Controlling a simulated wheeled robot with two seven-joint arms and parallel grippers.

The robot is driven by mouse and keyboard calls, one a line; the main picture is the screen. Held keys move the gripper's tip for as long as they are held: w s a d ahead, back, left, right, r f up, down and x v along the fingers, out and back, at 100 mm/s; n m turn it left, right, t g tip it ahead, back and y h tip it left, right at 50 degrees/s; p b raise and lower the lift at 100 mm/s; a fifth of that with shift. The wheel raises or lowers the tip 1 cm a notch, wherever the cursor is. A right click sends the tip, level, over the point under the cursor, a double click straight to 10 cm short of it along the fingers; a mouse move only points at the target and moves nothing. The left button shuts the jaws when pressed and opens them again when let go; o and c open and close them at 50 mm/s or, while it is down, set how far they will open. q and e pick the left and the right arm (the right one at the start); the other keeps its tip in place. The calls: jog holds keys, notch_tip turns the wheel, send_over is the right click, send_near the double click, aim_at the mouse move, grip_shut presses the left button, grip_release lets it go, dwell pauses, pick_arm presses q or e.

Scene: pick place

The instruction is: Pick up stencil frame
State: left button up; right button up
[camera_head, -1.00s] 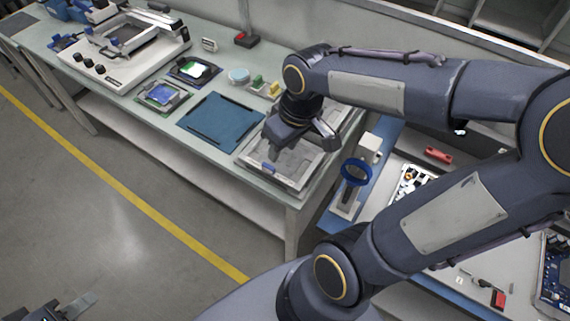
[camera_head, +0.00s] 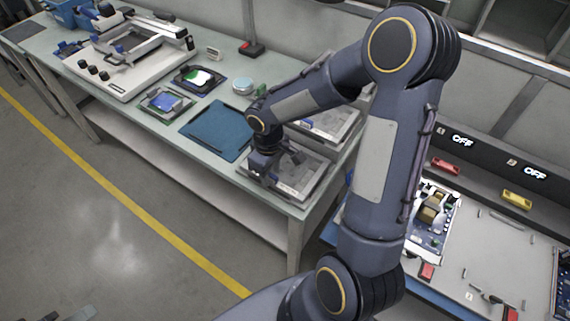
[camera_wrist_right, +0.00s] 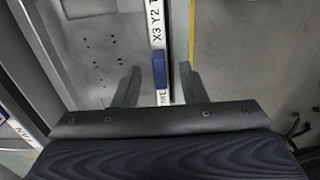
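The stencil frame (camera_head: 300,188) lies flat at the table's front right corner, a grey sheet inside a light metal border. My right gripper (camera_head: 272,178) is over its left part, pointing down. In the right wrist view, the frame's light rail (camera_wrist_right: 158,32), printed "X3 Y2", runs between the two spread fingers of the right gripper (camera_wrist_right: 160,88). A blue grip (camera_wrist_right: 159,68) on the rail sits between them, with gaps on both sides. Only a dark bit of my left gripper (camera_head: 45,312) shows at the bottom left edge.
A second similar frame (camera_head: 335,124) lies behind. A blue mat (camera_head: 218,130), boards and a white printer (camera_head: 125,60) stand farther left on the table (camera_head: 130,95). A workbench with circuit boards (camera_head: 490,250) is at the right. The floor in front is clear.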

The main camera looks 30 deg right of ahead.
jog(key=shift+f, duration=0.2)
grip_shut()
jog(key=shift+r, duration=0.15)
